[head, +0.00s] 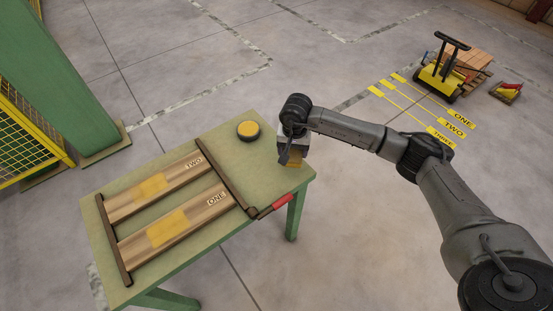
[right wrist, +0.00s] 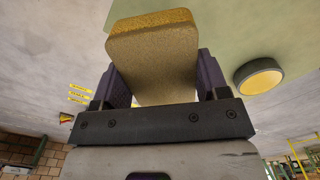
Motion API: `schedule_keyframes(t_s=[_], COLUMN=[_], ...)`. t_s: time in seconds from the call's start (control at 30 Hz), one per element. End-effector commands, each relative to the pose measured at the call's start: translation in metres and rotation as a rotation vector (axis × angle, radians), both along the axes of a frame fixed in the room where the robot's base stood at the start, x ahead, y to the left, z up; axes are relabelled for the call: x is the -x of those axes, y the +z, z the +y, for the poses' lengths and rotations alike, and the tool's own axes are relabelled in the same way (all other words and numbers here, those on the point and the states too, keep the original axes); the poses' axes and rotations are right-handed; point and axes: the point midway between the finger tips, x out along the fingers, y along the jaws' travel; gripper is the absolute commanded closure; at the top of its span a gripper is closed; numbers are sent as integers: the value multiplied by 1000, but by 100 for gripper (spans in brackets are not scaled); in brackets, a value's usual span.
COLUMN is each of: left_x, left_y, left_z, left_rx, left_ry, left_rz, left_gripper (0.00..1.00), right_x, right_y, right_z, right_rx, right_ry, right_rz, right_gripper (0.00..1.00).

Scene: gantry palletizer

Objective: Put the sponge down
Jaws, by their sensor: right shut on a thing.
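The sponge (right wrist: 155,55) is a tan-yellow block with rounded edges. My right gripper (right wrist: 158,82) is shut on it, with one dark finger on each side. A little of the sponge (head: 293,164) shows there below the wrist. I cannot tell whether the sponge touches the table top. My left gripper is not in view.
A round yellow-topped black disc (head: 248,130) sits left of my right gripper. Planks marked TWO (head: 183,171) and ONE (head: 200,207) lie on the table between dark bars. A red handle (head: 275,205) sticks out at the front right edge. A yellow-black cart (head: 440,80) stands far off.

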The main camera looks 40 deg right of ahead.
Motion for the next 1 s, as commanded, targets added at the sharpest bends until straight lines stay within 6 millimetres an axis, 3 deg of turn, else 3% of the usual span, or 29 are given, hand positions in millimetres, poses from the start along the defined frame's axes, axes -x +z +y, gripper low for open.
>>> schedule_keyframes(t_s=[0.2, 0.4, 0.63, 0.9, 1.0], left_x=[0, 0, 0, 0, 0], left_y=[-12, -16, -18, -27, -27], left_z=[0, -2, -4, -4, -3], left_rx=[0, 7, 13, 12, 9], left_ry=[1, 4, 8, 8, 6], left_rz=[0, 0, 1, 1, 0], left_gripper=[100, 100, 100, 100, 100], right_x=[-37, -53, -56, -55, -56], right_y=[-25, -35, -42, -75, -77], right_z=[18, 24, 25, 26, 25], right_rx=[-3, -1, 0, -2, 1], right_ry=[-1, 0, 1, 1, 0], right_rz=[0, -1, 0, 1, -1], right_gripper=[51, 51, 51, 51, 51])
